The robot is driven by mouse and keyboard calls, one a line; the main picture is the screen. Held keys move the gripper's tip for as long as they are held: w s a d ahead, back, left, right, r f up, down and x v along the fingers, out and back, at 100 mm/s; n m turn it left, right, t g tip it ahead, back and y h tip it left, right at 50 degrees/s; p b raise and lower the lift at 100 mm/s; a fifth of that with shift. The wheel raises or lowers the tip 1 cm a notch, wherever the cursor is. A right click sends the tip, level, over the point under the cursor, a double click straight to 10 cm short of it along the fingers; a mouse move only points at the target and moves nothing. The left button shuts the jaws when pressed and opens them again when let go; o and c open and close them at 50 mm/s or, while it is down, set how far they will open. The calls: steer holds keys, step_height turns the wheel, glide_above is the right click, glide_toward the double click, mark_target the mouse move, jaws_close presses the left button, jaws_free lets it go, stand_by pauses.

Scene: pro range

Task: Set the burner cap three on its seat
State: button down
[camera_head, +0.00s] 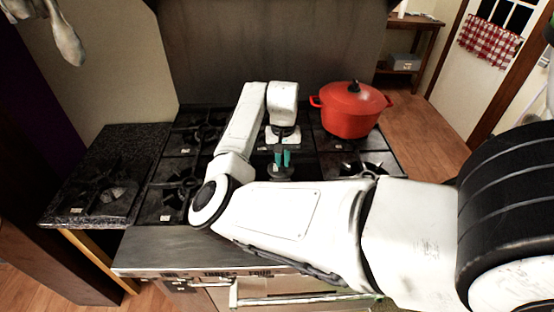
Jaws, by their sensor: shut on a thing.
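My gripper (282,158), with teal fingers, points down over the middle of the black range top (203,146). It is shut on a dark round disc, which looks like the burner cap (279,173). The cap is at the fingertips, roughly level; I cannot tell whether it touches anything below. My white arm covers the front middle and right of the range, so the seat for cap three is not clearly visible. The front panel carries the words THREE (219,274) and FOUR.
A red lidded pot (350,112) stands at the back right of the range. A dark speckled counter (132,150) on the left bears another dark grate-like piece and a white tag.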

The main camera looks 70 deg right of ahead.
mark_target(282, 163)
steer(key=shift+f, duration=0.15)
steer(key=shift+f+b, duration=1.4)
steer(key=shift+f, duration=2.2)
steer(key=shift+f, duration=0.3)
steer(key=c, duration=1.4)
jaws_free()
steer(key=shift+r, duration=0.1)
steer(key=shift+r+p, duration=1.35)
steer(key=shift+p, duration=0.1)
steer(key=shift+r, duration=1.1)
steer(key=shift+o, duration=0.4)
steer(key=o, duration=0.5)
